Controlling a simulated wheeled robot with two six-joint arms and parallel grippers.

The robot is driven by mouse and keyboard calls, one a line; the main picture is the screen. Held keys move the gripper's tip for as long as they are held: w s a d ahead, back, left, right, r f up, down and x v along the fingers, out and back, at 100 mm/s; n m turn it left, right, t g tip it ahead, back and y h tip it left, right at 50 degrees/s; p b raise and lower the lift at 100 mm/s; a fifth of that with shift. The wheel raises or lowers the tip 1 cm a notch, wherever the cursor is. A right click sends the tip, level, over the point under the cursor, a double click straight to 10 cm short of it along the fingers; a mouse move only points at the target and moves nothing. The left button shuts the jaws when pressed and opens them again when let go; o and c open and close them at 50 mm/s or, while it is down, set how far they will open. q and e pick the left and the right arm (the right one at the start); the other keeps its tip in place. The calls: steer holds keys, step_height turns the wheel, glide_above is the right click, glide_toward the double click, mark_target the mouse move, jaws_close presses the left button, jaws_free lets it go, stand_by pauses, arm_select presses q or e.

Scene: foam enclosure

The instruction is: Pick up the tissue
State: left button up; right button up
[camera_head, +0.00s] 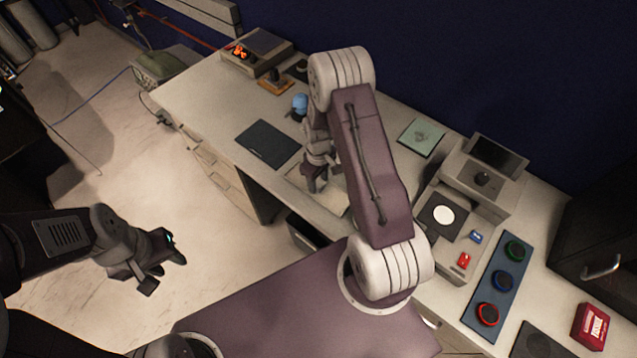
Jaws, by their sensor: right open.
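A small red box (590,327) with a white label stands at the right end of the desk, near the lower right corner of the camera_head view. It looks like the tissue, though its lettering is hard to read. My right gripper (317,182) is open above the middle of the desk, far to the left of the red box. Its arm hides part of the desk. My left gripper (164,274) hangs over the floor at the left, away from the desk, with its fingers apart and nothing between them.
A blue panel (511,267) with green, blue and red round knobs lies left of the red box. A grey console (482,178) stands behind it. A dark pad (540,343) lies before the box. A blue object (300,102) and dark mat (268,143) are near my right gripper.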

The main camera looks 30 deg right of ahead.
mark_target(319, 184)
steer(key=shift+f, duration=0.35)
jaws_close()
steer(key=shift+r, duration=0.1)
steer(key=shift+r+b, duration=0.35)
steer(key=shift+r, duration=0.25)
step_height(319, 184, up, 3)
steer(key=shift+s+d+b, duration=0.1)
steer(key=shift+b, duration=0.4)
steer(key=s+r+b, duration=0.1)
steer(key=s+r, duration=0.2)
steer(key=s, duration=0.2)
steer(key=s+d+r, duration=0.1)
steer(key=s+r, duration=0.2)
steer(key=s, duration=0.3)
steer(key=shift+s+r+b, duration=0.2)
steer(key=shift+r+b, duration=0.15)
steer(key=shift+r, duration=0.05)
